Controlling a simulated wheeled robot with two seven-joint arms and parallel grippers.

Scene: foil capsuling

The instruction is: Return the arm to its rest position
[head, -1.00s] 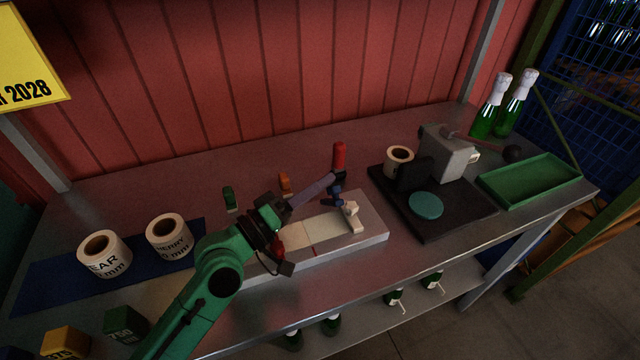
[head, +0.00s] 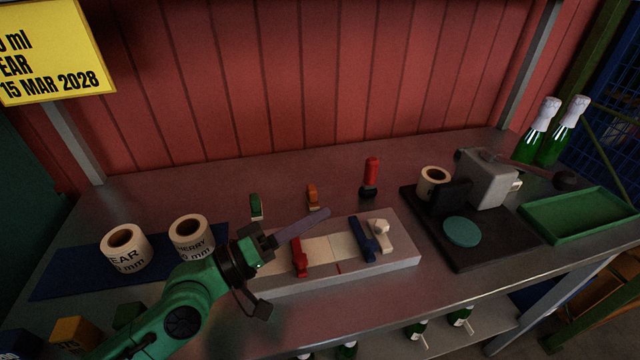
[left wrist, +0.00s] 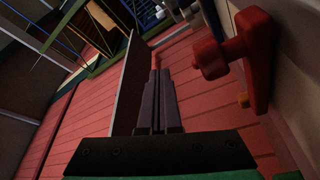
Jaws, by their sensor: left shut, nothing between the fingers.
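My left gripper (head: 326,212) hangs over the left part of the pale board (head: 403,262), its two grey-purple fingers together and empty. In the left wrist view the closed fingers (left wrist: 158,75) point up the picture, with a red piece (left wrist: 232,50) to their right. On the board, a red piece (head: 299,258) sits just below the fingers in the picture. A dark blue piece (head: 362,240) and a cream piece (head: 381,234) sit side by side to its right. My right gripper is not in view.
Two labelled rolls (head: 190,240) stand on a blue mat (head: 75,273) at left. A grey machine (head: 487,180) on a black base (head: 490,250), a green tray (head: 570,217) and two foil-topped bottles (head: 548,130) are at right. A red-handled tool (head: 371,175) stands behind the board.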

